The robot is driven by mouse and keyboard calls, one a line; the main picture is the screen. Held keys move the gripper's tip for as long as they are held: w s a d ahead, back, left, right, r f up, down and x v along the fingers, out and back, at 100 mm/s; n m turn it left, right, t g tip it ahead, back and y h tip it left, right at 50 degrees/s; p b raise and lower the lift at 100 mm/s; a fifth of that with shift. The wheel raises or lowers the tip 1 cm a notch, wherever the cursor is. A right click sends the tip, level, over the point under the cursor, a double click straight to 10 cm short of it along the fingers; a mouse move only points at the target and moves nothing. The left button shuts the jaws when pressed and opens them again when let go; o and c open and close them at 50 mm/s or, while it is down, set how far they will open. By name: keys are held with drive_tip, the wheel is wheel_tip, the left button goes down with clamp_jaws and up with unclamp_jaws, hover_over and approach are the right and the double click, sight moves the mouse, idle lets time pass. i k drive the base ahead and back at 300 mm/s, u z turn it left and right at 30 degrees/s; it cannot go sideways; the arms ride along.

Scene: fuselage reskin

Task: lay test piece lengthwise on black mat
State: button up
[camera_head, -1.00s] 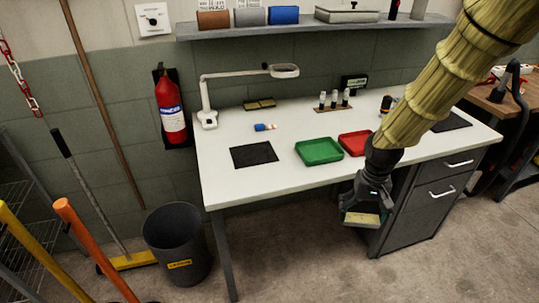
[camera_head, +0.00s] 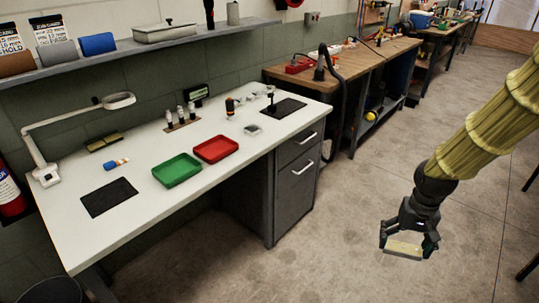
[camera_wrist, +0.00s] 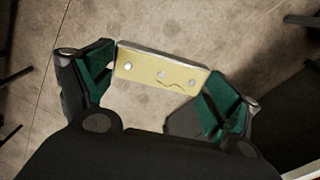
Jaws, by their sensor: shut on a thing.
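My gripper (camera_head: 407,242) is shut on the test piece (camera_head: 404,249), a pale yellow rectangular plate, out over the concrete floor to the right of the white table. In the wrist view the test piece (camera_wrist: 161,73) spans between the green-padded fingers of my gripper (camera_wrist: 158,84). It has several round spots or holes and a dark wavy line like a crack. A black mat (camera_head: 109,197) lies bare at the left front of the white table. A second black mat (camera_head: 284,108) lies at the table's right end, with a dark stand at its edge.
A green tray (camera_head: 176,170) and a red tray (camera_head: 216,149) sit mid-table. A magnifier lamp (camera_head: 118,101), a blue-and-orange item (camera_head: 116,164) and a rack of vials (camera_head: 182,122) stand behind. A drawer cabinet (camera_head: 297,180) is under the table's right end. The floor around my gripper is clear.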

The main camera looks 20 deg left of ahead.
sight(109, 195)
drive_tip(key=z, duration=0.25)
drive_tip(key=k, duration=1.2)
drive_tip(key=u, duration=1.8)
drive_tip(key=i, duration=0.6)
